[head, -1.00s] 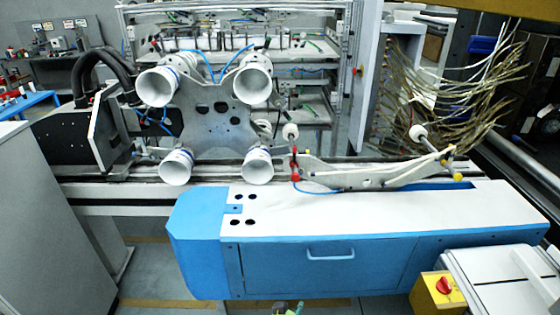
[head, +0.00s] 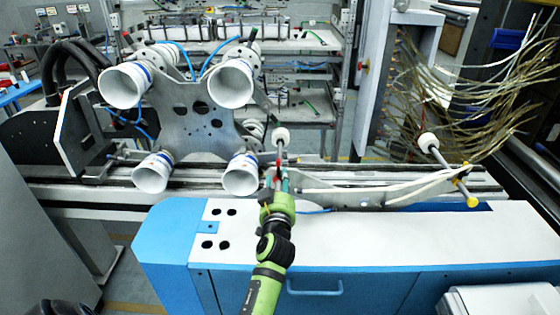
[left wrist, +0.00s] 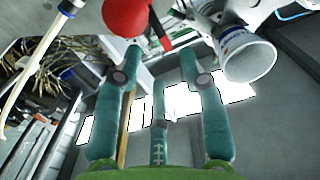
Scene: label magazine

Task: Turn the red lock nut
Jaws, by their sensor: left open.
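The red lock nut is mostly hidden in the head view; a bit of red (head: 278,157) shows just beyond my left fingertips, on the slim post below a white roller (head: 281,135). In the left wrist view a round red part (left wrist: 126,17) with a red lever (left wrist: 158,28) beside it shows close up at the top edge. My left gripper (head: 277,181) reaches in from the bottom of the head view, its tips just in front of the post. In the left wrist view its teal fingers (left wrist: 160,62) are spread, with nothing between them. My right gripper is not in view.
Several white cups (head: 235,85) on a grey metal plate (head: 190,115) stand left of my gripper. A pale curved bracket (head: 370,190) with a yellow-ended rod (head: 471,201) lies to the right. The white-topped blue cabinet (head: 420,240) is below my arm.

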